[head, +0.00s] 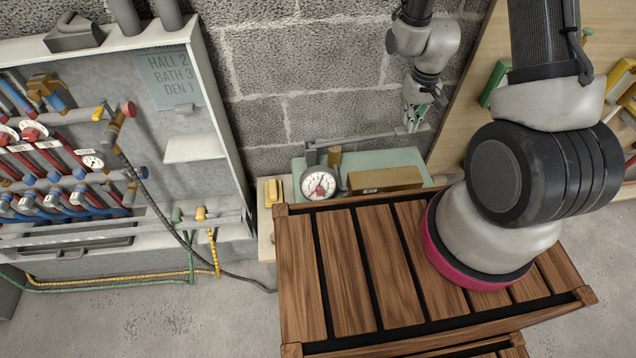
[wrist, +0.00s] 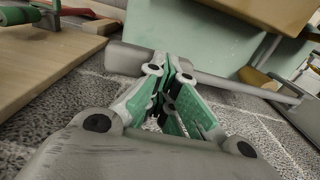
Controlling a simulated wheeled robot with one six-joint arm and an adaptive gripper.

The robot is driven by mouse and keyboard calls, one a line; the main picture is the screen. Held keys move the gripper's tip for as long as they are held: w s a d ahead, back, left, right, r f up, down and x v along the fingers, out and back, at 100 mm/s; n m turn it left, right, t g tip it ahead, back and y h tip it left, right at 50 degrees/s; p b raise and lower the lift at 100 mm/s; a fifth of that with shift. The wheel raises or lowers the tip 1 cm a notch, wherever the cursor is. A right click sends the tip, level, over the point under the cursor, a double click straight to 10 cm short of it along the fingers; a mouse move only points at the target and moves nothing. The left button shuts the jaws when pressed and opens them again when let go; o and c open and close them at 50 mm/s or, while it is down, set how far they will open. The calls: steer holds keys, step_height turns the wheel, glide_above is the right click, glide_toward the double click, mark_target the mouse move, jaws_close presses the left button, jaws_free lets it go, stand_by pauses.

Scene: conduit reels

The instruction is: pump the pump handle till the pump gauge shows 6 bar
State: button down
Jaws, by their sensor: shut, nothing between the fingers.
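The pump gauge (head: 318,183) is a round white dial at the back of the wooden slatted surface, with a dark needle and red on its lower face. Its numbers are too small to read. The pump handle (head: 365,139) is a long grey bar running right from above the gauge, close to level. It also crosses the wrist view, with its thick grip (wrist: 126,58) left of the fingertips. My gripper (head: 411,126) is shut and empty at the handle's right end. In the wrist view its green-padded fingertips (wrist: 172,62) overlap the bar; I cannot tell whether they touch.
A brown box (head: 385,180) lies on the pale green bench top (head: 400,158) under the handle. The slatted wooden crate (head: 335,265) fills the front. A pipe cabinet (head: 190,115) stands left, and a wooden tool board (head: 470,105) stands close right of my gripper.

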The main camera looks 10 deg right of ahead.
step_height(320, 180, up, 8)
stand_by(0.6)
steer(key=shift+f, duration=2.35)
stand_by(2.0)
steer(key=shift+r, duration=2.35)
steer(key=shift+r, duration=2.5)
